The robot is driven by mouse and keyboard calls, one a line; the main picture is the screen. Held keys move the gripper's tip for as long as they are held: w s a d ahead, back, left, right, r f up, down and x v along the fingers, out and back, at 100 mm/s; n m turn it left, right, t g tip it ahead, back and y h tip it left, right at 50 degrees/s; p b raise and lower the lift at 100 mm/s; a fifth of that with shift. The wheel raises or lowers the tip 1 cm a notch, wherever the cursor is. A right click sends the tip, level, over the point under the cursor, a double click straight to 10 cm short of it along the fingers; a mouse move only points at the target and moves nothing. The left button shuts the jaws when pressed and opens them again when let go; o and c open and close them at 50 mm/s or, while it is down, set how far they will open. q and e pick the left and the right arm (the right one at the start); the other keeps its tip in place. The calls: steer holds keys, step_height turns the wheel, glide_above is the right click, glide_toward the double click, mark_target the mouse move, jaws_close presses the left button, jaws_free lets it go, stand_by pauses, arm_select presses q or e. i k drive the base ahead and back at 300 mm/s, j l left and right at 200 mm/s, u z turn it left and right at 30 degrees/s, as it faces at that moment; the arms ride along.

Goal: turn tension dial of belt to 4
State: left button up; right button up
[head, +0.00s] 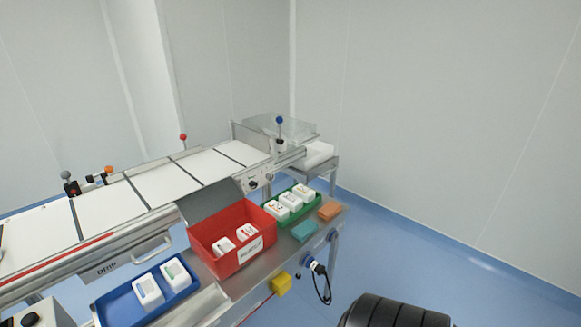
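A web converter (150,187) with a long white belt runs from the lower left to the centre. On its front side, near the right end, is a small light panel with dark round knobs (254,185). One of these may be the tension dial; its marks and setting are too small to read. A grey box with a black knob (31,319) is cut off at the bottom left corner; I cannot tell what it sets. Neither of my grippers is in view. A black ribbed part at the bottom right seems to be part of my arm.
A front shelf holds a blue tray (122,313), an open red box (230,262) with white packs, a green tray (268,219), and teal (305,231) and orange (329,211) blocks. A yellow block (281,284) and a cabled plug (319,268) are at its edge. The right floor is clear.

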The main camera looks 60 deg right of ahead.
mark_target(252, 184)
steer(key=z, duration=1.55)
